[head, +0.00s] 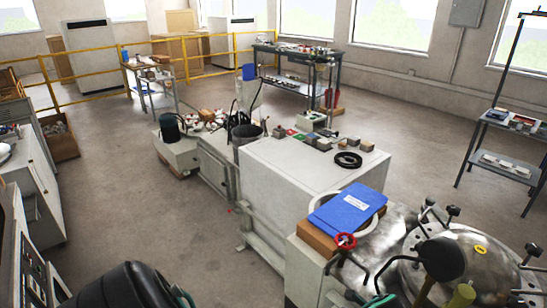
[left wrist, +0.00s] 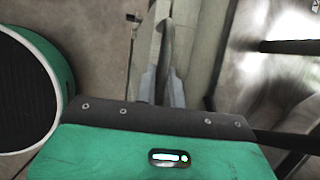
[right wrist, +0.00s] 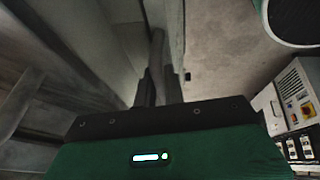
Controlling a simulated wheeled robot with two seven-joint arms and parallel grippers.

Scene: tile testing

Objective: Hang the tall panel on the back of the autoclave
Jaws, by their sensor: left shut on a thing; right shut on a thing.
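The autoclave's round steel lid (head: 425,268), with black clamp knobs, is at the lower right of the head view. In the left wrist view, my left gripper (left wrist: 162,88) is shut on a grey curved bar that looks like a handle (left wrist: 167,40). A pale upright strip beside it may be the tall panel (left wrist: 205,45). In the right wrist view, my right gripper (right wrist: 151,88) is shut on a similar grey bar (right wrist: 157,50), close to a pale upright surface (right wrist: 165,15). The whole panel is not seen, and the head view does not show the fingertips.
A blue folder (head: 347,208) lies beside the autoclave, near a red handwheel (head: 346,241). A white cabinet (head: 300,190) stands behind with small items on top. A shelf rack (head: 505,160) is at right. Open floor (head: 130,195) lies at left. A switch box (right wrist: 295,95) shows in the right wrist view.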

